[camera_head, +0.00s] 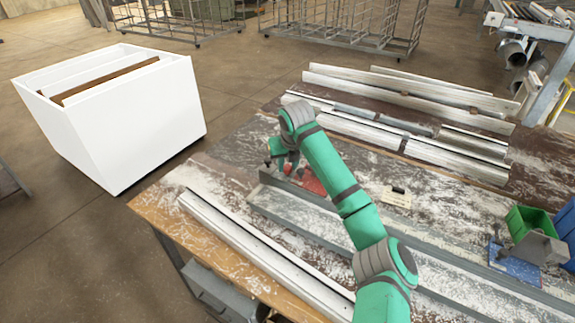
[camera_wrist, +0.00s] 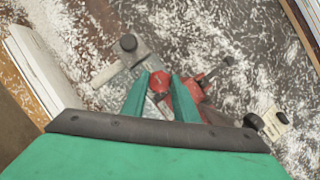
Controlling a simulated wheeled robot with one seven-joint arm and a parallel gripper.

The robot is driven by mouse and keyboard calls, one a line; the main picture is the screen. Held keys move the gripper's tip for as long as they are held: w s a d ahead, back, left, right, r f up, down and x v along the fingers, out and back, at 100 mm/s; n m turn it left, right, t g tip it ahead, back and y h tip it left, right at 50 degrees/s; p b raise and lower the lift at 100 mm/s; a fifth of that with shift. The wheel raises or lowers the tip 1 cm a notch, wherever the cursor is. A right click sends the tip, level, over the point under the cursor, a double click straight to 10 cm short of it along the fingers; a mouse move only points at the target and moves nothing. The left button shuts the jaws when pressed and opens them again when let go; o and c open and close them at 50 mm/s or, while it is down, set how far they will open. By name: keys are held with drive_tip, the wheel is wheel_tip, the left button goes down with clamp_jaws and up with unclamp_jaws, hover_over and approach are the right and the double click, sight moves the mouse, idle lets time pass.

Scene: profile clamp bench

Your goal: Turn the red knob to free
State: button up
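The red knob (camera_wrist: 160,81) shows in the wrist view between the tips of my gripper's (camera_wrist: 161,88) two green fingers. The fingers stand apart, one on each side of it. I cannot tell whether they touch it. A red clamp body (camera_wrist: 195,88) with a dark lever (camera_wrist: 222,66) lies just right of the fingers. In the head view my gripper (camera_head: 285,172) is low over the bench, beside the red clamp part (camera_head: 313,183). My arm and gripper hide the knob there.
Long metal profiles (camera_head: 430,150) lie behind, and a white profile (camera_head: 250,245) lies along the front. A green bin (camera_head: 528,222) stands at right.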

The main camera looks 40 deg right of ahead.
drive_tip(key=c, duration=0.3)
drive_tip(key=shift+n+y, duration=0.4)
drive_tip(key=shift+n, duration=0.7)
drive_tip(key=shift+s+d+n+y, duration=0.2)
drive_tip(key=shift+n+y, duration=0.3)
drive_tip(key=shift+n, duration=0.7)
drive_tip(key=n+y, duration=0.1)
drive_tip(key=n, duration=0.3)
drive_tip(key=shift+d+n+y, duration=0.2)
drive_tip(key=shift+n+y, duration=0.1)
drive_tip(key=shift+y, duration=0.1)
drive_tip(key=n, duration=0.2)
drive_tip(key=n+g+y, duration=0.1)
drive_tip(key=n, duration=0.1)
drive_tip(key=shift+w+n, duration=0.2)
drive_tip(key=shift+n, duration=0.1)
drive_tip(key=shift+w+n+g+y, duration=0.1)
drive_tip(key=shift+n+g+y, duration=0.5)
drive_tip(key=shift+n, duration=1.3)
drive_tip(key=shift+d, duration=0.1)
